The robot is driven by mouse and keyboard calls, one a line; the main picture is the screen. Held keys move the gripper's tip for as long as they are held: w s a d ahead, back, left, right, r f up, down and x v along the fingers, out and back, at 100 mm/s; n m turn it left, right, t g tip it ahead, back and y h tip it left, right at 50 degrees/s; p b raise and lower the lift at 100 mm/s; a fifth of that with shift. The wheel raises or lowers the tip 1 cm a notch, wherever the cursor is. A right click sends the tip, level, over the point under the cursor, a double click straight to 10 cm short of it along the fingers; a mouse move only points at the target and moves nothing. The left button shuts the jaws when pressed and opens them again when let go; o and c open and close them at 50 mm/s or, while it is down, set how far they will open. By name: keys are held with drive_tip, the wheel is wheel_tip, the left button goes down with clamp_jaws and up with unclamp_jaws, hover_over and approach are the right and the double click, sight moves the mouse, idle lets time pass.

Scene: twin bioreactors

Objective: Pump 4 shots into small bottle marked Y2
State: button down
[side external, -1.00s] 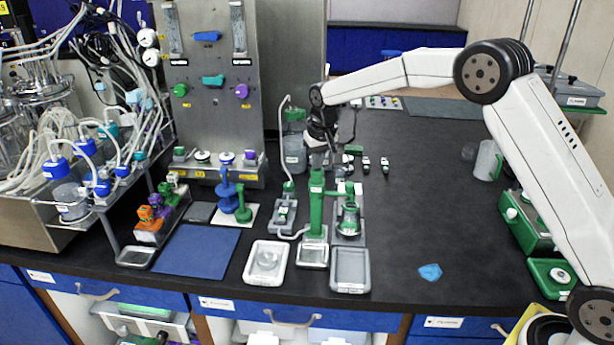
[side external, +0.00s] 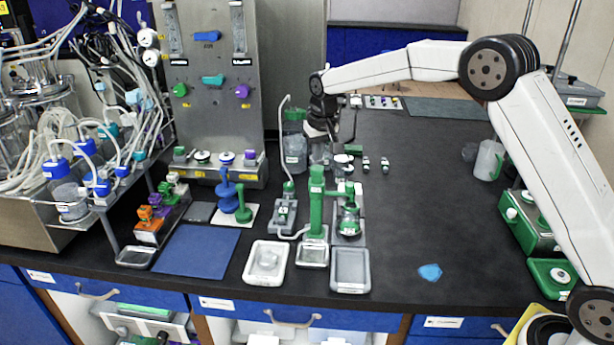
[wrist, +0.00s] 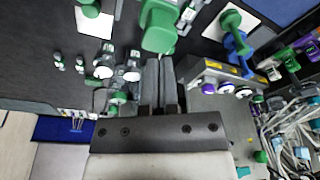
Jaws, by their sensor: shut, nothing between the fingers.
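A green upright pump-like stand (side external: 316,205) is on the bench at centre. A tube-fed base with a green knob (side external: 286,208) is to its left, and a green-topped vessel (side external: 348,218) to its right. In the wrist view a large green head (wrist: 158,28) is just beyond my fingertips, with a small gap. My gripper (wrist: 160,62) is shut and empty; in the side view my gripper (side external: 322,158) hangs behind the green stand. Labels are too small to read, so I cannot tell which is Y2.
A clear container with a green cap (side external: 293,150) stands left of my gripper. A steel valve panel (side external: 210,120) rises behind left. A white tray (side external: 248,275) and a grey tray (side external: 350,287) are at the front.

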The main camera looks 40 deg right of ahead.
sight(317, 168)
drive_tip(key=shift+f, duration=0.4)
drive_tip(key=shift+f, duration=1.7)
drive_tip(key=shift+r, duration=2.1)
drive_tip(key=shift+f, duration=0.3)
drive_tip(key=shift+f, duration=0.75)
